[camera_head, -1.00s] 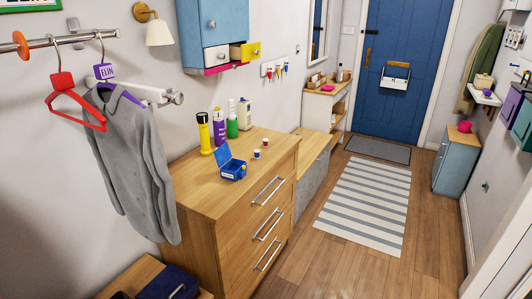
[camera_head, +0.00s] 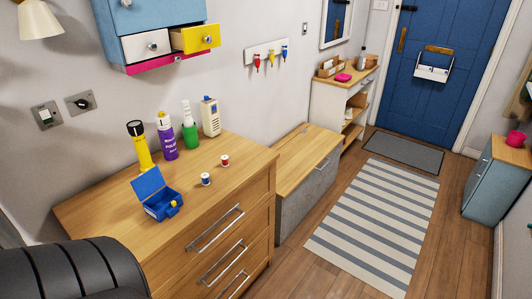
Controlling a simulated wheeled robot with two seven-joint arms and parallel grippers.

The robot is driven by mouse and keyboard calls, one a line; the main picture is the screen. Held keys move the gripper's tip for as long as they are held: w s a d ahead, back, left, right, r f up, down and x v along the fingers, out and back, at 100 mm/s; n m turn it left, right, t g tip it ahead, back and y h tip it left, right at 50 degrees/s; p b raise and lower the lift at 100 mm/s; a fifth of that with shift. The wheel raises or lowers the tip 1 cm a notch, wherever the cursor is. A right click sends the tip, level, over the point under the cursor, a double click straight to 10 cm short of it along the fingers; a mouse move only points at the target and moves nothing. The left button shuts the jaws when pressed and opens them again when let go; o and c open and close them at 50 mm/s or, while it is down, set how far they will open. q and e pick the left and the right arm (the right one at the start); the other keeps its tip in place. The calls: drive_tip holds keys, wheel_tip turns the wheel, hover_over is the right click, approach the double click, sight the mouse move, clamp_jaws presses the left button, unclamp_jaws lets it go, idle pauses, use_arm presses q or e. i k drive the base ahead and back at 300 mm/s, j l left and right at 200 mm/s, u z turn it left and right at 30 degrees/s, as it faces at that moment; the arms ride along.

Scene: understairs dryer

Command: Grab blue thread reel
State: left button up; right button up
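The blue thread reel (camera_head: 206,179) is a small white-ended spool with a blue band. It stands upright on the wooden top of a chest of drawers (camera_head: 110,205), near its front edge. A similar reel with a red band (camera_head: 224,160) stands just behind it to the right, apart from it. Neither of my grippers is in view.
A torch (camera_head: 139,146), a purple can (camera_head: 166,138), a green bottle (camera_head: 190,126) and a cream bottle (camera_head: 210,117) stand along the wall. A blue wall cabinet (camera_head: 150,15) has a yellow drawer (camera_head: 196,38) pulled out. The top right of the reels is clear.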

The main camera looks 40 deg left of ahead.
sight(205, 177)
drive_tip(key=i+u, duration=0.35)
drive_tip(key=i+l+u, duration=0.3)
drive_tip(key=i, duration=0.15)
drive_tip(key=i+l+u, duration=0.55)
drive_tip(key=u, duration=0.2)
drive_tip(key=i+l+u, duration=0.2)
drive_tip(key=u, duration=0.25)
drive_tip(key=i+l+u, duration=0.15)
drive_tip(key=l+u, duration=0.25)
drive_tip(key=i+l+u, duration=0.1)
drive_tip(key=l+u, duration=0.75)
drive_tip(key=j, duration=0.1)
